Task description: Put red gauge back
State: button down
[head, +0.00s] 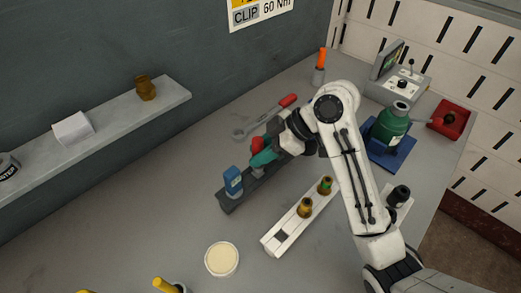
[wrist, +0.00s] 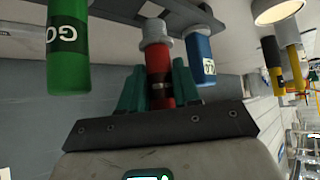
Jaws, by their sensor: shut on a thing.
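My gripper (head: 264,159) has teal fingers and is shut on the red gauge (head: 257,144), over the dark grey rack (head: 232,204). In the wrist view, my gripper (wrist: 159,90) has one finger on each side of the red gauge (wrist: 159,62). Its grey end (wrist: 155,31) points toward the rack (wrist: 188,12). I cannot tell whether that end is in a slot or just above it. The blue gauge (head: 233,180) stands upright at the rack's near end; it also shows in the wrist view (wrist: 200,56). A green gauge marked GO (wrist: 68,45) shows close in the wrist view.
A white block (head: 270,244) holding two brass fittings (head: 305,207) is right of the rack. A red-handled wrench (head: 262,119) lies behind. A round cream dish (head: 222,259) is in front. A green bottle (head: 391,122) stands at right. The bench left of the rack is clear.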

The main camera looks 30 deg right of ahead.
jog(key=shift+f+b, duration=0.5)
jog(key=shift+f, duration=0.35)
jog(key=shift+r, duration=0.15)
jog(key=shift+r+p, duration=0.75)
jog(key=shift+p, duration=0.05)
jog(key=shift+f+b, duration=0.4)
jog(key=shift+f, duration=0.4)
dwell(0.3)
jog(key=shift+r+p, duration=0.7)
jog(key=shift+r, duration=0.1)
jog(key=shift+f+b, duration=0.55)
jog(key=shift+f, duration=0.3)
jog(key=c, duration=0.7)
grip_release()
